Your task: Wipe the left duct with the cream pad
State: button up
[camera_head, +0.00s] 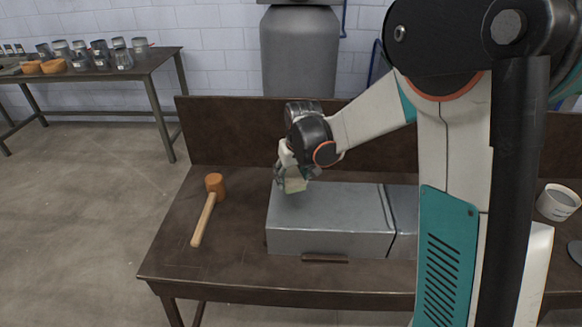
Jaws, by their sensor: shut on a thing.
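The left duct (330,222) is a grey metal box lying on the dark workbench. My gripper (292,177) is over the far left part of its top face. It is shut on the cream pad (295,185), a small pale block. The pad is at or just above the duct's top; I cannot tell whether it touches. A second grey duct (403,208) adjoins the left duct's right end, and my arm hides most of it.
A wooden mallet (207,209) lies left of the duct on the workbench (180,262). A raised back panel (230,135) runs behind. A dark strip (325,258) lies at the duct's front. A white cup-like container (558,202) stands at the right.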

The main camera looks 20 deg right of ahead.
jog(key=shift+r+p, duration=1.15)
jog(key=shift+r, duration=0.95)
